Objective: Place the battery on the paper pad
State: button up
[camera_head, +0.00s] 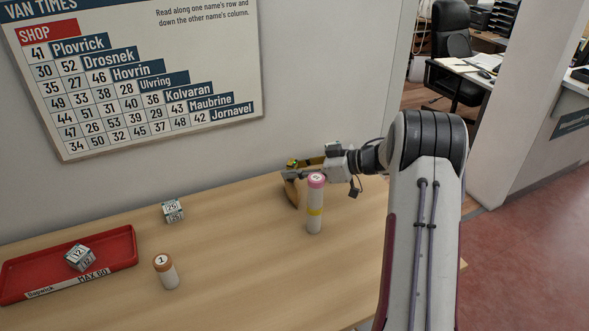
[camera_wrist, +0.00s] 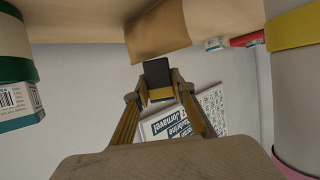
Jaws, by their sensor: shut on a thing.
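My gripper (camera_head: 297,169) reaches left from the arm, low over the far side of the counter. In the wrist view my gripper (camera_wrist: 160,88) is shut on a small dark block with a yellow band, seemingly the battery (camera_wrist: 157,72). In the head view the fingers mostly hide it. A brown paper piece, likely the paper pad (camera_head: 292,194), lies on the counter just below the fingertips. It also shows in the wrist view (camera_wrist: 156,30), just beyond the battery. I cannot tell whether the battery touches it.
A tall white cylinder with pink cap and yellow band (camera_head: 315,212) stands close beside my gripper. A green-banded white container (camera_wrist: 12,70) is near on the other side. A brown-capped cylinder (camera_head: 166,273), a number cube (camera_head: 173,211) and a red tray (camera_head: 122,250) are further left.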

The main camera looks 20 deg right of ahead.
jog(key=shift+f, duration=0.15)
jog(key=o, duration=1.2)
jog(key=shift+c, duration=0.2)
jog(key=shift+r, duration=0.2)
jog(key=v, duration=1.2)
jog(key=shift+f, duration=0.1)
